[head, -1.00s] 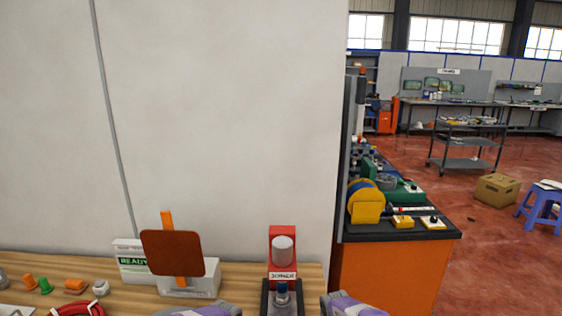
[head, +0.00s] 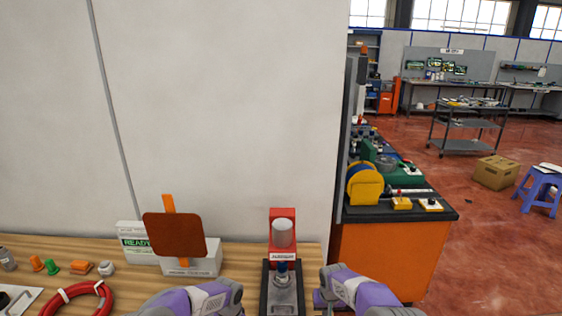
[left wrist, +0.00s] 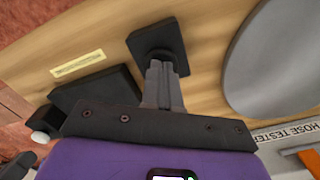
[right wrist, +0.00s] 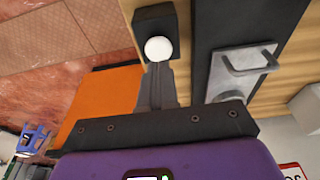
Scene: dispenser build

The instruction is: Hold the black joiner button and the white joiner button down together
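The red joiner (head: 282,240) stands at the bench's right end, its dark base toward me. In the left wrist view my left gripper (left wrist: 160,66) is shut, its fingertips over a black block (left wrist: 157,40) on the bench; the black button itself is not distinct there. In the right wrist view my right gripper (right wrist: 158,68) is shut, its fingertips at the edge of the round white button (right wrist: 158,48) on its black block. Whether either gripper touches or presses is unclear. The head view shows the purple hands on either side of the joiner's base, not the buttons.
Left of the joiner stands a white unit (head: 198,262) with a brown plate (head: 175,236). A red hose ring (head: 101,299) and small orange and green parts lie further left. A large grey disc (left wrist: 285,60) is beside the left gripper. A wall closes the back.

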